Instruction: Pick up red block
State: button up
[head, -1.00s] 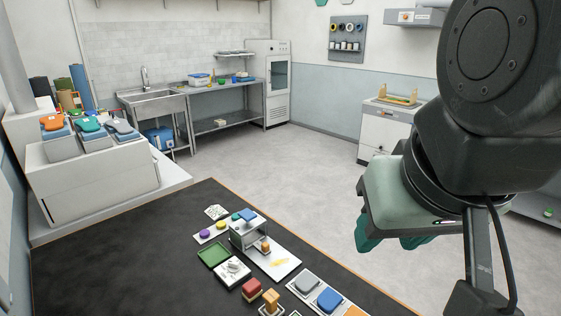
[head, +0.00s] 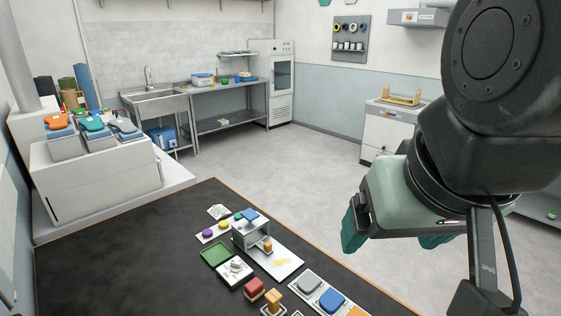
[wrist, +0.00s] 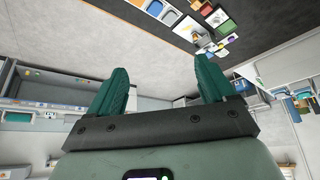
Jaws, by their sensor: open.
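The red block (head: 255,286) sits near the front edge of the dark table in the head view, next to an orange block (head: 272,297). In the wrist view the tabletop items are small and far off, and I cannot tell the red block apart with certainty. My gripper (head: 398,238) is at the right of the head view, up and away from the table. Its two green fingers (wrist: 163,85) are spread wide in the wrist view with nothing between them.
The dark table (head: 110,255) also holds a green tray (head: 215,253), a white box-like stand (head: 250,232), and a pad tray with grey and blue pads (head: 331,299). A white bench (head: 90,170) stands at the left. The table's left part is clear.

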jog(key=w+a+f+n+g, duration=0.2)
jog(key=w+a+n, duration=0.15)
jog(key=w, duration=0.85)
jog(key=n+g, duration=0.4)
jog(key=n, duration=0.1)
send_over(254, 284)
jog(key=f, duration=2.3)
jog(key=a+f, duration=0.1)
jog(key=f, duration=1.1)
jog(key=shift+w+f, duration=0.25)
jog(key=shift+w, duration=0.05)
jog(key=f, duration=0.3)
jog(key=d+f, duration=0.1)
jog(key=shift+s+f, duration=0.3)
jog(key=shift+f, duration=0.7)
jog(key=c, duration=1.1)
jog(key=shift+r, duration=0.1)
